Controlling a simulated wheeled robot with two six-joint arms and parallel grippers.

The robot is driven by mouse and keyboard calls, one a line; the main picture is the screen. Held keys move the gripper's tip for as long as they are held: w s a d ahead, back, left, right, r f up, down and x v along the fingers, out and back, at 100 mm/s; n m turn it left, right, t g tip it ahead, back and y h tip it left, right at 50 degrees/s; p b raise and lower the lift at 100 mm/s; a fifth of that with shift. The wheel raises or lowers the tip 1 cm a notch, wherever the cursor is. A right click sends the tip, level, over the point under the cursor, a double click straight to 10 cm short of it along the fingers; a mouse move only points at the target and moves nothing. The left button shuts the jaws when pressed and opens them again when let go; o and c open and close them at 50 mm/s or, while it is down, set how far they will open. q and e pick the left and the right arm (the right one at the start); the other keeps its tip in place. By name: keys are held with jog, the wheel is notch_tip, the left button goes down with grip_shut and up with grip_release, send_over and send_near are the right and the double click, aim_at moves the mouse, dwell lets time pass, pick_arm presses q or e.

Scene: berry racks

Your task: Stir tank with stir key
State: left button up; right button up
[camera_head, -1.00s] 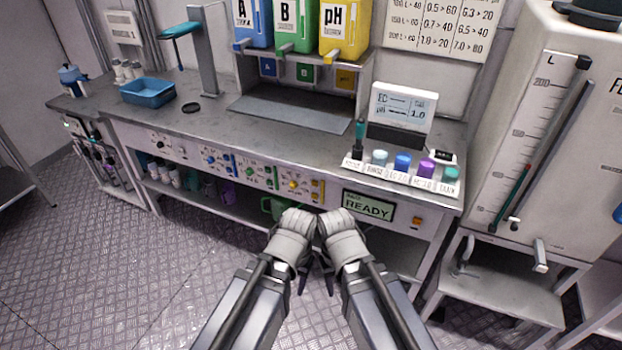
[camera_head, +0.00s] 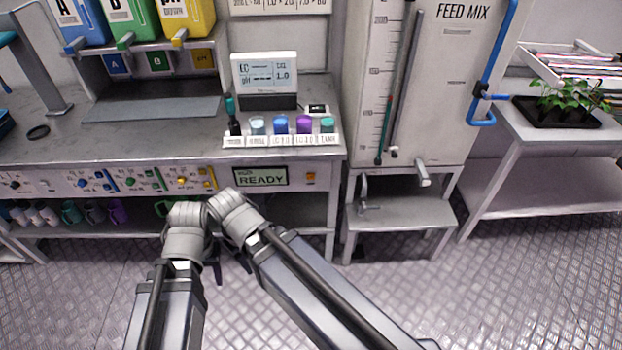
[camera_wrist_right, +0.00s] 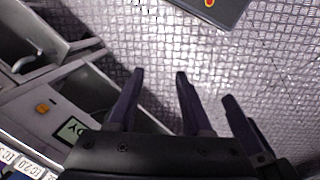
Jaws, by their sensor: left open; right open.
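The tank is the tall white box marked FEED MIX (camera_head: 460,60), standing right of the bench in the head view. A level scale and a slim grey rod run down its front, and a spout juts from its lower edge. I cannot make out which thing is the stir key. My left gripper (camera_head: 217,272) points down in front of the bench, mostly hidden by its own arm, open and empty. My right gripper (camera_head: 244,262) is beside it, pointing down; in the right wrist view its fingers (camera_wrist_right: 160,73) are apart with only floor beyond. Both are away from the tank.
The bench (camera_head: 60,150) carries a meter (camera_head: 265,75) and several coloured-cap bottles. A low step stand (camera_head: 400,215) is under the tank. A blue pipe (camera_head: 492,60) runs along the tank's right side. A table (camera_head: 545,130) with a plant tray is further right. The floor in front is clear.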

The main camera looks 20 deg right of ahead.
grip_shut()
dwell(1.5)
